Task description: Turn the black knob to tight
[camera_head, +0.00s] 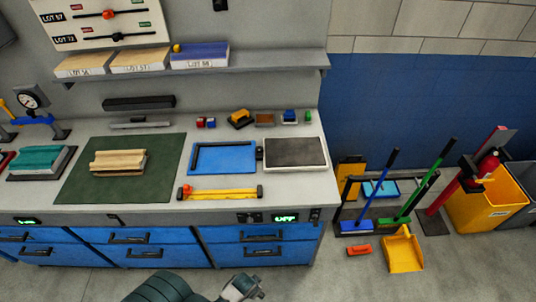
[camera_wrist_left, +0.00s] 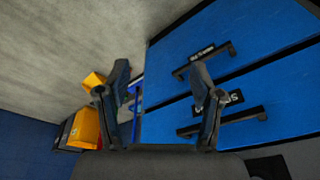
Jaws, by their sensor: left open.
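Small dark controls (camera_head: 248,217) sit on the bench front edge, left of a lit green display. A black slider-like piece (camera_head: 117,36) sits on the lower rail of the wall board. I cannot tell which of these is the black knob, and no "tight" mark is legible. My left gripper (camera_head: 257,289) is at the bottom of the head view, below and in front of the drawers, apart from both. In the left wrist view its fingers (camera_wrist_left: 160,85) are spread and empty, facing the blue drawer fronts (camera_wrist_left: 235,55). My right gripper is not in view.
Black drawer handles (camera_head: 262,238) stick out below the bench edge. The bench top holds a green mat (camera_head: 85,185), a blue tray (camera_head: 222,172) and a yellow level-like bar (camera_head: 225,193). Brooms and a yellow dustpan (camera_head: 403,252) stand at right. Grey floor lies open in front.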

